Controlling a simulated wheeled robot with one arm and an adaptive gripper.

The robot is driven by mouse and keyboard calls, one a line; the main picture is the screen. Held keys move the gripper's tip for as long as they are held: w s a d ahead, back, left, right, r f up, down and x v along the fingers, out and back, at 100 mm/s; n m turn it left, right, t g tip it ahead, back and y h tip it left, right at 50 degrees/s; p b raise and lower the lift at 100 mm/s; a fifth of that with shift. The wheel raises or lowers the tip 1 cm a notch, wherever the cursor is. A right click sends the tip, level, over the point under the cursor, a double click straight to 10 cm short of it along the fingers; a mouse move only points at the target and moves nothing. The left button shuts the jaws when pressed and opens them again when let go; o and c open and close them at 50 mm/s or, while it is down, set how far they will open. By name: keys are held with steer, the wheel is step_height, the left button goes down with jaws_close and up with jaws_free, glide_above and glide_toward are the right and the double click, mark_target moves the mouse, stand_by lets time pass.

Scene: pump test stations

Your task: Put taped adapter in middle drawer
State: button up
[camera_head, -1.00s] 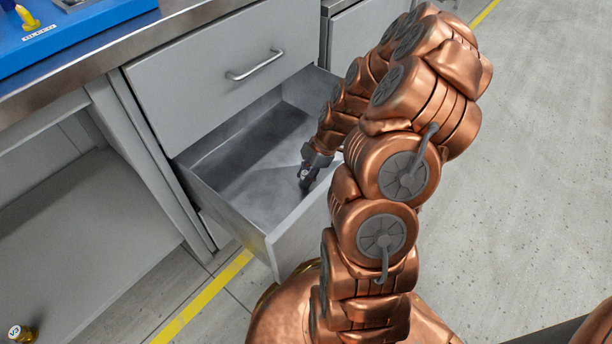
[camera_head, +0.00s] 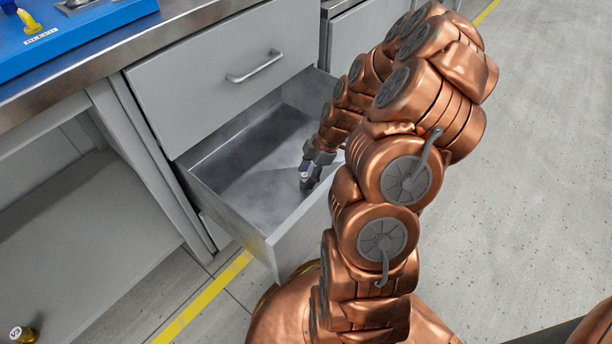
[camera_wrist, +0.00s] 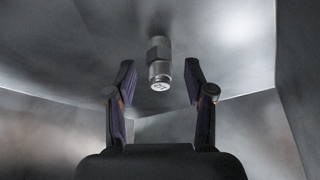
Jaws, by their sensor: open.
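The open drawer (camera_head: 222,228) sits directly below a closed drawer (camera_head: 215,85) with a bar handle. My gripper (camera_head: 306,184) reaches down inside the open drawer, near its right side. In the wrist view my gripper (camera_wrist: 158,84) is open, with its two dark fingers apart. A small metal adapter (camera_wrist: 159,65) shows between and just beyond the fingertips, with a dark hex part and a bright round end. Gaps show on both sides of it. I cannot make out tape on it. In the head view the adapter is too small to tell from the fingers.
A steel worktop (camera_head: 120,42) with a blue board (camera_head: 55,38) is above the drawers. An open shelf bay (camera_head: 75,225) is at the left. A brass part marked V3 (camera_head: 24,334) lies at the lower left. Clear floor (camera_head: 540,150) is at the right.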

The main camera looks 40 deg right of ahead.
steer(key=p+v, duration=0.1)
steer(key=v, duration=0.5)
stand_by(0.4)
steer(key=s+a+r+m+g+h+p, duration=0.1)
steer(key=s+a+r+m+p, duration=0.1)
steer(key=a+r+p, duration=0.6)
steer(key=s+a+r+m+g+p, duration=0.15)
steer(key=r+p, duration=0.35)
steer(key=r, duration=0.7)
steer(key=s+a+r+m+h+p, duration=0.1)
steer(key=s+a+r+p, duration=0.2)
steer(key=a+r+p, duration=0.5)
steer(key=s+a+r+m+p, duration=0.1)
steer(key=s+r+m+p, duration=0.2)
steer(key=s+r+p, duration=0.2)
steer(key=s+r+m+h+p, duration=0.1)
steer(key=s+r+m+p, duration=0.2)
steer(key=r, duration=0.9)
steer(key=s+a+r+m+g+h+p, duration=0.1)
steer(key=s+r+m+p, duration=0.2)
steer(key=s+r+p, duration=0.4)
steer(key=shift+s+a+r, duration=0.2)
steer(key=shift+a+r, duration=0.15)
steer(key=shift+r, duration=0.45)
